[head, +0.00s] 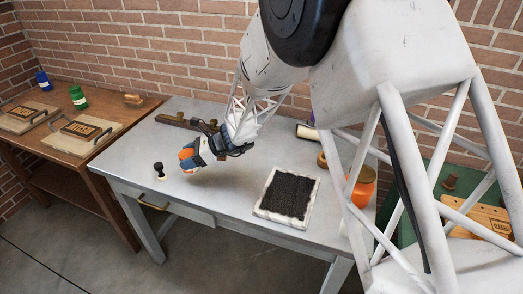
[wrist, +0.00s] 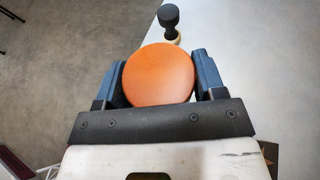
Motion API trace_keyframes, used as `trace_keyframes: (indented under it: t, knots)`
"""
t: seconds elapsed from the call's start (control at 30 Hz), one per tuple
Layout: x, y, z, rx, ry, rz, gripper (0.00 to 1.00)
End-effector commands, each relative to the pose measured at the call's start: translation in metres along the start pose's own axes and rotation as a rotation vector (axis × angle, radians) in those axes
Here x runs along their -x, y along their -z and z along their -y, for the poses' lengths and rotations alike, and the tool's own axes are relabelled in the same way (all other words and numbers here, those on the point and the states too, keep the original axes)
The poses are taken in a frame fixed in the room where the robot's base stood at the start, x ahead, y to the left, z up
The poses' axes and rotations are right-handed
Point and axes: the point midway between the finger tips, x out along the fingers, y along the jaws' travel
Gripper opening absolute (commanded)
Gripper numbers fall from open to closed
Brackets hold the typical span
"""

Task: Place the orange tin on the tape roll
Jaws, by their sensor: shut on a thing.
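My gripper (head: 192,159) is shut on the orange tin (head: 186,154), above the left part of the grey metal table. In the wrist view the tin's round orange top (wrist: 159,74) fills the space between the two fingers of my gripper (wrist: 160,80). How high the tin is above the table is hard to tell. A small tan-brown round thing, probably the tape roll (head: 322,160), stands on the right part of the table, partly hidden by my arm, well to the right of my gripper.
A black stamp (head: 159,170) stands just left of my gripper, also in the wrist view (wrist: 168,18). A dark pad in a white frame (head: 260,212) lies front right. An orange jar (head: 364,186) stands behind my arm's struts. A brown bar (head: 172,119) lies at the back.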

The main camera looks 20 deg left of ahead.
Motion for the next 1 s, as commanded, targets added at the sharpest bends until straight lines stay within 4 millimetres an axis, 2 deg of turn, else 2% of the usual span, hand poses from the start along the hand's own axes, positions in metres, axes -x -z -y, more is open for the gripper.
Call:
trace_keyframes:
  t: [0.27, 0.47, 0.67, 1.0]
  knots:
    - [0.01, 0.002, 0.004, -0.005, 0.015, 0.0, 0.33]
    - [0.04, 0.007, 0.014, -0.023, 0.06, 0.0, 0.33]
    - [0.088, 0.018, 0.029, -0.052, 0.134, -0.002, 0.33]
    - [0.183, 0.039, 0.046, -0.112, 0.273, -0.003, 0.33]
